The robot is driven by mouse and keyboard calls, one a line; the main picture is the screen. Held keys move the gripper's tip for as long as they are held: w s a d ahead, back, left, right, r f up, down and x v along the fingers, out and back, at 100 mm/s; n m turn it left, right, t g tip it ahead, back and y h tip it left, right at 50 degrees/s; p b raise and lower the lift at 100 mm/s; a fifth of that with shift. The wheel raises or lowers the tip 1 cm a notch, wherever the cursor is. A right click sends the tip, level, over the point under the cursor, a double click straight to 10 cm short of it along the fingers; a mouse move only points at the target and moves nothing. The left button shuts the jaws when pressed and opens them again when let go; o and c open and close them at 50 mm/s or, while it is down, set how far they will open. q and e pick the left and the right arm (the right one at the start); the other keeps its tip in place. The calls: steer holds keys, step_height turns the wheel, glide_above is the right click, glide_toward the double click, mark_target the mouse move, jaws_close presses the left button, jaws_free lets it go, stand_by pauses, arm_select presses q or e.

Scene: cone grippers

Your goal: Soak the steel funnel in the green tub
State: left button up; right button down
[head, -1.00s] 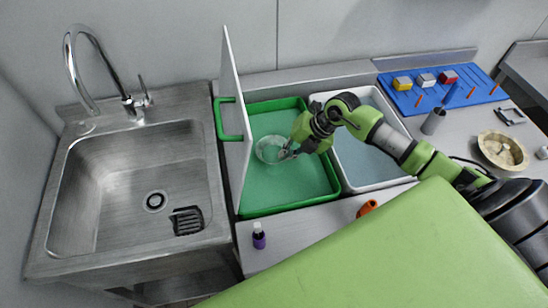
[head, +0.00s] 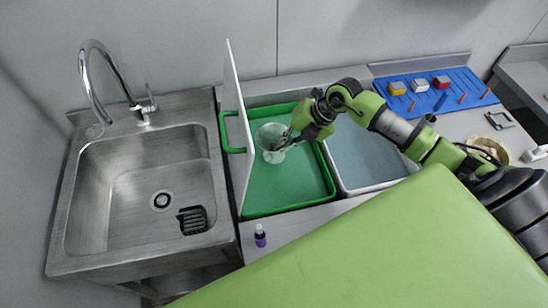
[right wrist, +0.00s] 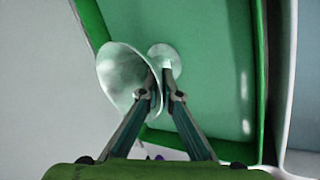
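The green tub (head: 290,192) stands right of the sink and also shows in the right wrist view (right wrist: 215,70). My right gripper (head: 287,142) is over the tub's back part. Its fingers (right wrist: 159,78) are closed on the narrow stem of a clear, glassy goblet-shaped piece (head: 268,134), with a wide flared bowl (right wrist: 118,78) and a small round foot. It looks like glass, not steel. I cannot tell whether it touches the tub floor. I make out no clearly steel funnel. My left gripper is not in view.
A thin white upright panel (head: 236,110) stands between the steel sink (head: 130,205) and the tub. A grey-white tub (head: 365,160) adjoins on the right. A blue board (head: 440,90) with coloured blocks lies behind. A small purple bottle (head: 260,236) stands in front.

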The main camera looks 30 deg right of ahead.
steer(key=shift+r+p, duration=2.35)
steer(key=shift+r, duration=1.05)
step_height(320, 180, up, 4)
steer(key=p, duration=0.3)
